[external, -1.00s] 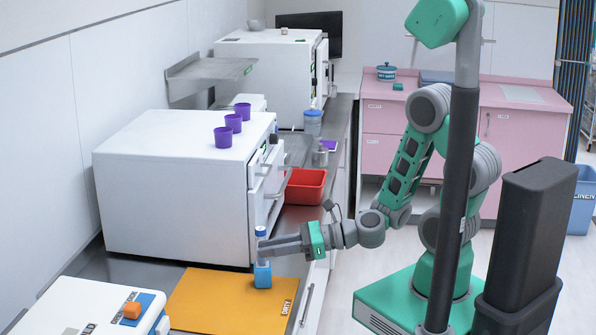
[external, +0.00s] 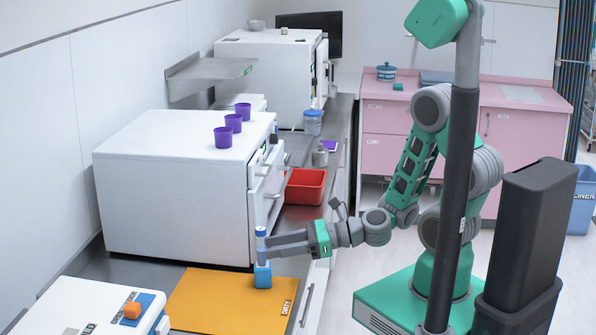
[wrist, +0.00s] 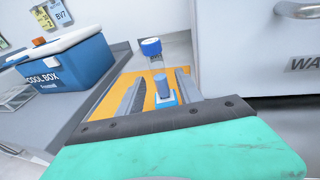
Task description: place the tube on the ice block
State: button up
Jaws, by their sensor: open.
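The tube, with a blue cap (external: 261,231) and a clear body, stands upright on the small blue ice block (external: 263,275) on the orange mat (external: 220,308). In the wrist view, the tube's cap (wrist: 151,47) shows beyond my fingers, with the ice block (wrist: 166,101) below. My gripper (external: 268,245) is open at the tube's right side, level with its body. In the wrist view my gripper (wrist: 161,76) has its two fingers spread, with a gap on either side. The tube's lower end is partly hidden by the fingers in the external view.
A white sterilizer (external: 170,185) with purple cups (external: 233,123) on top stands behind the mat. A red bin (external: 305,187) sits further back on the counter. A cool box (wrist: 65,62) with an orange block (external: 132,310) on its lid stands at front left.

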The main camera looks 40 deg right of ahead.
notch_tip(320, 180, up, 8)
jog(key=s+d+p, duration=0.2)
jog(key=d+p, duration=0.1)
jog(key=p, duration=0.3)
jog(key=w+d+f+n+g+h, duration=0.3)
jog(key=d+f+n+g+h, duration=0.25)
jog(key=n, duration=0.95)
jog(key=d+r+n+h, duration=0.4)
jog(key=d+r, duration=0.1)
jog(key=d, duration=0.5)
jog(key=d+r+n+t+h, duration=0.1)
jog(key=d+r+n+h, duration=0.3)
jog(key=d, duration=0.6)
jog(key=shift+w+d+r+n, duration=0.2)
jog(key=shift+r+n, duration=0.15)
jog(key=shift+n, duration=0.45)
